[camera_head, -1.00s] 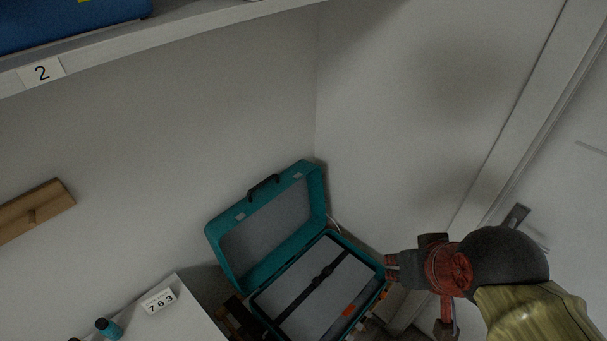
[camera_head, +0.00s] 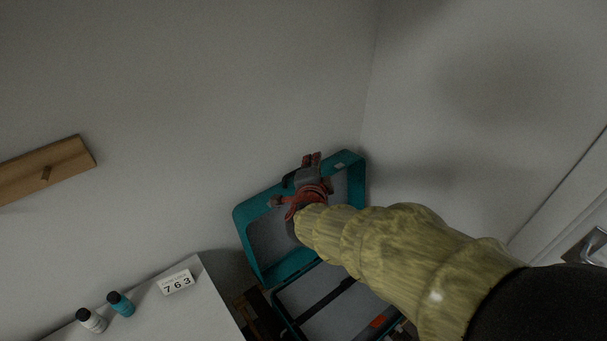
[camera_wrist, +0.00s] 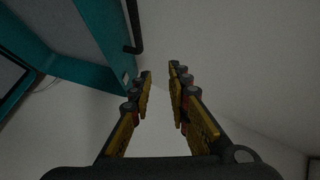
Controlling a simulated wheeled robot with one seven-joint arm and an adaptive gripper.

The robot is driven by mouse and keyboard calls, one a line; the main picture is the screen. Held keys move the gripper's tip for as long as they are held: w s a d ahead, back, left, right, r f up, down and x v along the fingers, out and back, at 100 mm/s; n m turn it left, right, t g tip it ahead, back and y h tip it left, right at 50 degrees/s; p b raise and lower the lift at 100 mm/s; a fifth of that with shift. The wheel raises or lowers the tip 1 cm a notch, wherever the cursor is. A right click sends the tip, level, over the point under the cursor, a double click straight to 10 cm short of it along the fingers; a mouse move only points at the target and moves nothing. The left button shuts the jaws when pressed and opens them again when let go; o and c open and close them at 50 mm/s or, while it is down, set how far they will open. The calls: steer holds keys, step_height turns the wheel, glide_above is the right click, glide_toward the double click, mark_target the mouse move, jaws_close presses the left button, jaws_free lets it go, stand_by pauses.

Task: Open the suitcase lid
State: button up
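The teal suitcase (camera_head: 284,304) stands open in the corner, with its lid (camera_head: 247,239) raised and tilted back towards the wall. A dark strap crosses the grey inside of its base. My gripper (camera_head: 294,178) is in front of the raised lid, near its top edge and handle, and my arm hides part of the lid and base. In the wrist view my gripper (camera_wrist: 159,75) has its two fingers apart with nothing between them. The lid's teal edge (camera_wrist: 103,40) and dark handle (camera_wrist: 132,25) are to the left of the fingers there.
A white cabinet top (camera_head: 213,309) at the lower left holds a 763 calendar block (camera_head: 176,282), a teal bottle (camera_head: 121,304) and a white bottle (camera_head: 91,320). A wooden wall peg board (camera_head: 40,168) is at left. A door handle (camera_head: 590,246) is at right. Bare walls meet behind the suitcase.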

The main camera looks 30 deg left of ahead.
steer(key=a+f, duration=0.1)
steer(key=f, duration=0.1)
steer(key=s+a+f+m+t+h, duration=0.1)
steer(key=f, duration=0.1)
steer(key=s+a+f+m+b, duration=0.1)
steer(key=a+f, duration=0.1)
steer(key=shift+s+t, duration=0.1)
steer(key=shift+t, duration=0.2)
steer(key=b+x, duration=0.1)
steer(key=x, duration=0.5)
steer(key=shift+f+b, duration=0.15)
steer(key=shift+b, duration=0.2)
steer(key=shift+w+a, duration=0.15)
steer(key=shift+w, duration=0.65)
steer(key=shift+c, duration=1.1)
jaws_close()
steer(key=shift+f, duration=0.1)
